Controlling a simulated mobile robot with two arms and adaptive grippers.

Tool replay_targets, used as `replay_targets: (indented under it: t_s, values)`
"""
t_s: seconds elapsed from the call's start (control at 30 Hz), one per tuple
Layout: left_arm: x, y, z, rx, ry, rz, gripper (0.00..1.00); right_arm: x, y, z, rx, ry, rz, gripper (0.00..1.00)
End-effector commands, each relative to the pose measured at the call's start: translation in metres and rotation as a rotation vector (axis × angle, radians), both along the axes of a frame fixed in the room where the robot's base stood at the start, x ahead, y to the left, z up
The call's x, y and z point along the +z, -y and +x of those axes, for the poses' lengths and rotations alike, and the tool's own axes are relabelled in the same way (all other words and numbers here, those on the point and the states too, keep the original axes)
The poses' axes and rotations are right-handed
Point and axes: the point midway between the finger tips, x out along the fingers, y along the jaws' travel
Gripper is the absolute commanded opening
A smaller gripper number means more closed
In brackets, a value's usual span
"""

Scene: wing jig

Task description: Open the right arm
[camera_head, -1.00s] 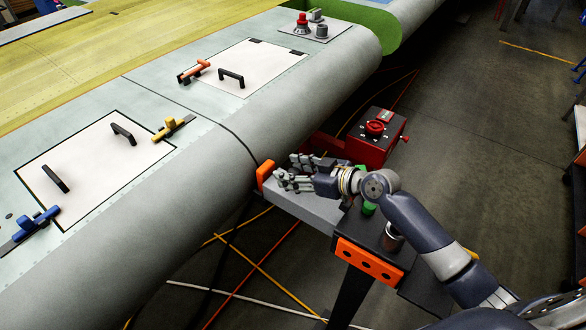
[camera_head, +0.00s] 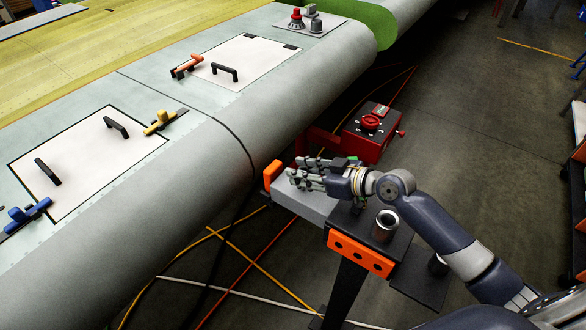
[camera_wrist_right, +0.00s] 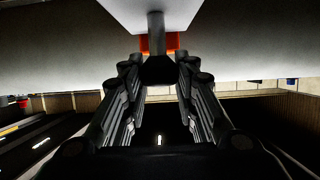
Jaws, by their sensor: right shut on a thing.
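The jig's right arm (camera_head: 308,206) is a grey bar with an orange pad (camera_head: 272,174) at its end. It sits on a dark stand with an orange plate (camera_head: 360,252), beside the wing's rounded edge, and the pad shows a small gap from it. My right gripper (camera_head: 300,178) lies over the bar. In the right wrist view its fingers (camera_wrist_right: 158,75) flank the dark end of a grey post (camera_wrist_right: 156,35), which I take as the arm's handle; the contact itself is dark. My left gripper is out of view.
The grey wing (camera_head: 200,150), with white hatch panels, fills the left. A red box with a red knob (camera_head: 372,122) stands behind my gripper. A metal cup (camera_head: 385,225) is on the stand. Cables cross the floor below; open floor (camera_head: 480,130) lies at right.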

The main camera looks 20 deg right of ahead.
Motion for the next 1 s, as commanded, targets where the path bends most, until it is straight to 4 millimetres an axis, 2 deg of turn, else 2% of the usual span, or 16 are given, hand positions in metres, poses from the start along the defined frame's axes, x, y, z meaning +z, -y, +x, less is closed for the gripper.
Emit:
replay_targets:
  t_s: [0.23,0.63,0.67,0.73,0.77,1.0]
  values:
    - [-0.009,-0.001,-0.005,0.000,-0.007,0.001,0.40,0.000,0.014,-0.017,-0.001,0.002,-0.001,0.00]
    - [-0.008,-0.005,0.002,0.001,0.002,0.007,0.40,0.002,0.016,-0.020,-0.001,0.003,0.001,0.00]
    - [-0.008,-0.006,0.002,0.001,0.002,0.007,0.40,0.002,0.016,-0.020,-0.001,0.003,0.001,0.30]
    - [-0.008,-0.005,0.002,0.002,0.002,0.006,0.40,0.002,0.016,-0.020,0.000,0.003,0.001,0.45]
    - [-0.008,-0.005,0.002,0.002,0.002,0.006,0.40,0.002,0.016,-0.020,0.000,0.003,0.001,0.48]
    - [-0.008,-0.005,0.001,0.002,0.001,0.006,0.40,0.002,0.015,-0.020,0.000,0.003,0.001,0.48]
